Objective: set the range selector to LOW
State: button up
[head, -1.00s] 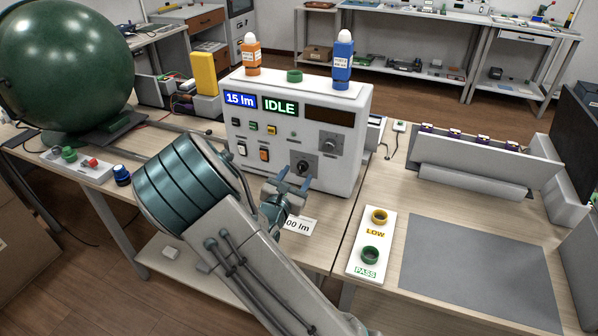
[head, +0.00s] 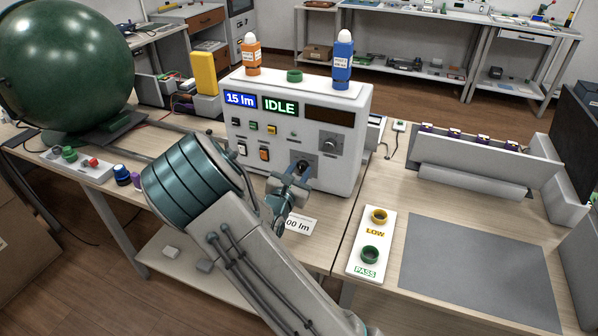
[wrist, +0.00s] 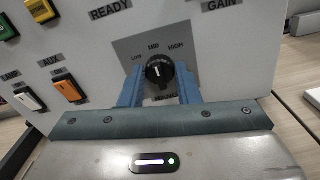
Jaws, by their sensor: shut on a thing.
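The range selector is a black round knob (wrist: 160,71) on the white instrument's front panel, with LOW, MID and HIGH printed around its top. Its white pointer mark stands about upright, toward MID. My gripper (wrist: 161,88) has its blue fingers on the two sides of the knob and is shut on it. In the head view my gripper (head: 297,184) is at the lower middle of the white instrument (head: 345,168), and the fingers hide part of the knob.
The panel also carries an orange rocker switch (wrist: 66,88), a white rocker switch (wrist: 29,97) and a GAIN knob (head: 329,145). The display (head: 280,106) reads IDLE. A card (head: 301,225) lies on the bench below my gripper. A white board with LOW and PASS rings (head: 370,255) stands to the right.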

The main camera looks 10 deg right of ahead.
jog(key=n+p, duration=0.5)
jog(key=shift+r, duration=0.2)
jog(key=shift+a+f+n+p, duration=0.1)
jog(key=shift+f+n+p, duration=0.1)
jog(key=shift+n+p, duration=2)
jog(key=shift+n, duration=0.3)
jog(key=o, duration=1)
jog(key=shift+c, duration=0.2)
jog(key=b+v, duration=0.2)
jog(key=v, duration=1.1)
jog(key=shift+s+a, duration=0.25)
jog(key=shift+s, duration=0.1)
